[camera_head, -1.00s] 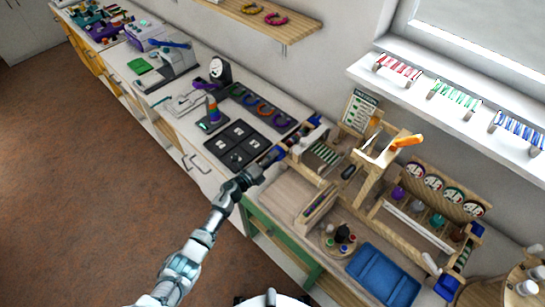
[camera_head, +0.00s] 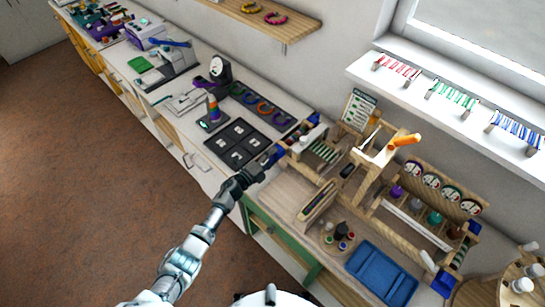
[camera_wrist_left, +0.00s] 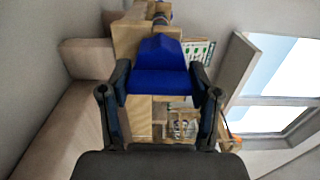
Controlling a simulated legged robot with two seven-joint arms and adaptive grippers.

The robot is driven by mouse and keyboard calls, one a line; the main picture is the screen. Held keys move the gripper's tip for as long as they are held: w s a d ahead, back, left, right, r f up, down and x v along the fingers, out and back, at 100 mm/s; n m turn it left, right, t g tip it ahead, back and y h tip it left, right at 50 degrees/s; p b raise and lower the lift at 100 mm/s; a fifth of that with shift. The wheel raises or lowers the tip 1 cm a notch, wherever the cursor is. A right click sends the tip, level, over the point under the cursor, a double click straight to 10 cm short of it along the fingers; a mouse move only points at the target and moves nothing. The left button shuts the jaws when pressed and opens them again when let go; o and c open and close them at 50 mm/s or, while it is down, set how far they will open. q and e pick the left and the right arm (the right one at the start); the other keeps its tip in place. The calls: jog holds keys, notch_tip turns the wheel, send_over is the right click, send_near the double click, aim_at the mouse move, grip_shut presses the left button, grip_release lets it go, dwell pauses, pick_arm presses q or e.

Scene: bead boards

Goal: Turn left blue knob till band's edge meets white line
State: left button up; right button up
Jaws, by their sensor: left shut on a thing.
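The left blue knob (camera_head: 278,150) sits at the near left end of a wooden bead loom (camera_head: 292,158). In the left wrist view the blue knob (camera_wrist_left: 159,68) fills the space between the two dark fingers. My left gripper (camera_head: 268,157) is shut on this knob, with a finger on each side; it also shows in the left wrist view (camera_wrist_left: 160,85). A green-and-white striped band (camera_head: 325,152) lies on the loom to the right of the knob. The white line and the band's edge are too small to make out. My right gripper is not in view.
Another blue knob (camera_head: 314,118) is at the loom's back. A dark tray (camera_head: 236,145) with white-marked squares lies left of the gripper. A wooden stand with an orange handle (camera_head: 405,140) is to the right. A blue tray (camera_head: 382,276) lies at the front right.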

pick_arm(q)
jog(key=o, duration=1.2)
jog(key=shift+w+a+f, duration=0.15)
jog(key=shift+a+f, duration=0.05)
jog(key=shift+a, duration=0.05)
jog(key=shift+c, duration=0.2)
jog(key=v, duration=1.2)
jog(key=shift+d, duration=0.1)
